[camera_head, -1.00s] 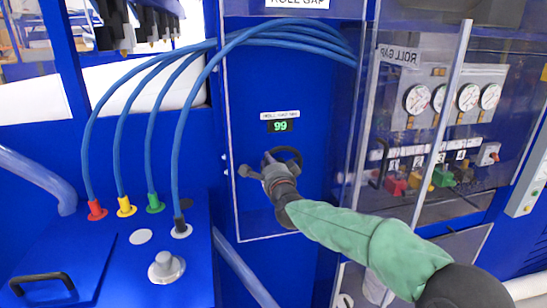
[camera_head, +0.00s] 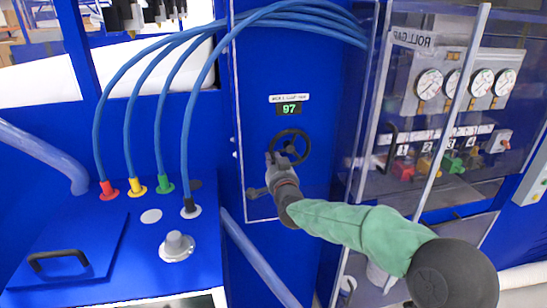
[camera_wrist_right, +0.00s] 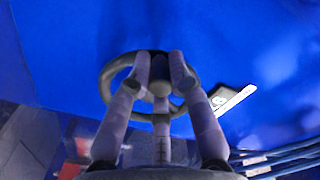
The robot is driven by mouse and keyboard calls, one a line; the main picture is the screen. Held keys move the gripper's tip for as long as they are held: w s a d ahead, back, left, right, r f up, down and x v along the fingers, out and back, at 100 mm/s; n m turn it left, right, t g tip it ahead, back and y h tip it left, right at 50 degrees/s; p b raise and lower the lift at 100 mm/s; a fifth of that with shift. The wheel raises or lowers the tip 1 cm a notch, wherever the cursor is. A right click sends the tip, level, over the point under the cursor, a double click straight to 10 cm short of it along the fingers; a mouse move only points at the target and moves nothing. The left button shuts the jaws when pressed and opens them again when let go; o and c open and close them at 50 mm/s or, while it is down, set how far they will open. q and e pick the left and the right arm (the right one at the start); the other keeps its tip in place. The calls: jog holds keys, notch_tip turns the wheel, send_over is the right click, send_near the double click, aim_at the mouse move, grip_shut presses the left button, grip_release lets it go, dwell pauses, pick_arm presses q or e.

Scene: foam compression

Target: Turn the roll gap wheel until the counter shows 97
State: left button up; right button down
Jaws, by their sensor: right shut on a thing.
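The roll gap wheel (camera_head: 304,149) is a dark round handwheel on the blue panel. The small counter (camera_head: 289,109) above it shows 97 in green digits. My right gripper (camera_head: 277,158) is at the wheel's lower left side, shut on the wheel. In the right wrist view the wheel (camera_wrist_right: 108,80) shows behind the fingers of my right gripper (camera_wrist_right: 160,66); the fingers hide part of the rim and hub, so the exact contact is unclear. The counter also seems to show at the right (camera_wrist_right: 218,100), unreadable there. My left gripper is not in view.
A clear door (camera_head: 450,110) stands at the right, before gauges (camera_head: 455,83) and numbered coloured connectors. Blue hoses (camera_head: 190,110) arch at the left down to a blue console (camera_head: 140,240) with a silver knob (camera_head: 176,246).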

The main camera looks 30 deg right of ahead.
jog(key=shift+f+n, duration=0.45)
jog(key=shift+n, duration=0.25)
jog(key=c, duration=1.1)
grip_release()
jog(key=v, duration=1.2)
jog(key=shift+r, duration=0.1)
